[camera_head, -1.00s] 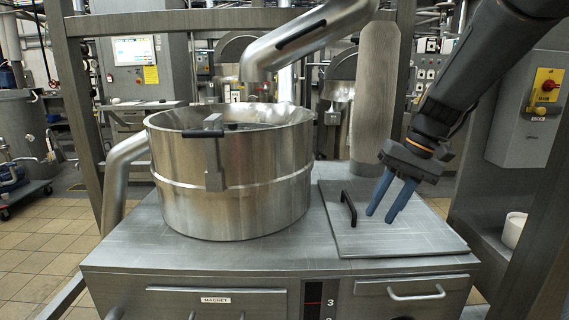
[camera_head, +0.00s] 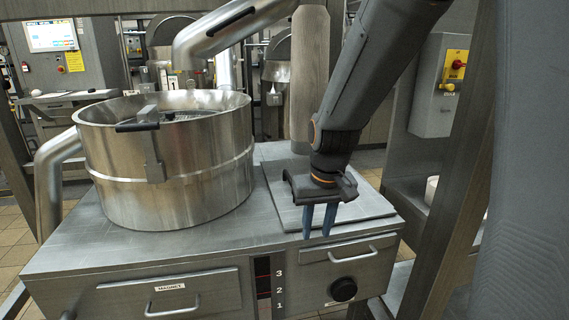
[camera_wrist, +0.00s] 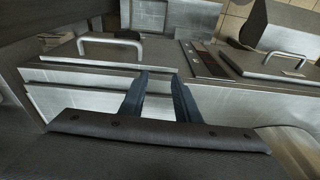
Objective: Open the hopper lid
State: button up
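A flat grey plate (camera_head: 364,205), which looks like the hopper lid, lies flat on the right of the steel bench top. My gripper and wrist cover part of it, and its dark handle is hidden from the head view. My gripper (camera_head: 317,232) points down at the plate's front edge, with its blue fingertips in front of the cabinet face. The fingers are apart with nothing between them. The wrist view shows the open fingers (camera_wrist: 160,76) with drawer fronts and handles beyond them. I cannot make out the lid in the wrist view.
A large round steel drum (camera_head: 170,165) with a dark-handled clamp stands left on the bench. A magnet drawer (camera_head: 172,303) and another handled drawer (camera_head: 349,251) are in the front, with a black knob (camera_head: 343,290) below. A grey post (camera_head: 309,80) rises behind the plate.

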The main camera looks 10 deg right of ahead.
jog(key=g+y, duration=0.2)
send_near(289, 176)
jog(key=shift+w+a+f+p, duration=0.15)
jog(key=shift+f+p, duration=0.25)
jog(key=shift+f, duration=0.85)
jog(key=shift+s+a+f+p, duration=0.1)
jog(key=shift+a+f+p, duration=0.25)
jog(key=shift+f, duration=0.85)
jog(key=shift+w+a+f+p, duration=0.15)
jog(key=shift+f+p, duration=0.3)
jog(key=shift+f, duration=0.8)
jog(key=shift+s, duration=0.1)
grip_shut()
